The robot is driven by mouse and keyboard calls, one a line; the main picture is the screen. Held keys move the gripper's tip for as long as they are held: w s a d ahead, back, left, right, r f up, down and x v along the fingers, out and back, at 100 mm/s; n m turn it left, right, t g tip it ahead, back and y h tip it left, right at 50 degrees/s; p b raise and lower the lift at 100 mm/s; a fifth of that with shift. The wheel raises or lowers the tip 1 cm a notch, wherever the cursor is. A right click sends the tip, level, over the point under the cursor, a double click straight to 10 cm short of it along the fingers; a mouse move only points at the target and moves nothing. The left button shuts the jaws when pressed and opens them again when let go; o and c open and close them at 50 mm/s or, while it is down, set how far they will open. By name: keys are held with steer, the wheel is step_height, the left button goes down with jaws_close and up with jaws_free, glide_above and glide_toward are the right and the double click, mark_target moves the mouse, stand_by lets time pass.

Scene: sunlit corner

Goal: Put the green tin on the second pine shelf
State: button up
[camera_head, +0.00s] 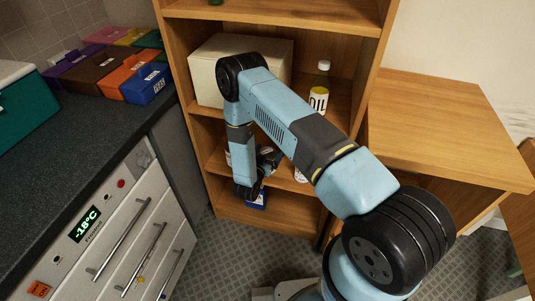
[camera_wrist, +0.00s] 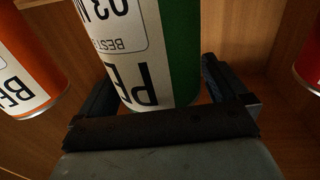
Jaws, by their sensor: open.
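The green tin (camera_wrist: 180,45) has a white label with dark lettering that appears upside down in the wrist view. My gripper (camera_wrist: 158,78) is open, with one finger on each side of the tin. I cannot tell whether either finger touches it. In the head view my gripper (camera_head: 267,160) reaches into the pine shelf unit (camera_head: 188,72) at a lower shelf.
An orange tin (camera_wrist: 22,60) stands left of the green one, and a red item (camera_wrist: 309,65) is at the right edge. The shelf above holds a pale box (camera_head: 208,58) and a yellow-green bottle (camera_head: 319,95).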

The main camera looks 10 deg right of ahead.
steer(key=shift+r, duration=0.25)
steer(key=v, duration=1.2)
steer(key=shift+s+f, duration=0.1)
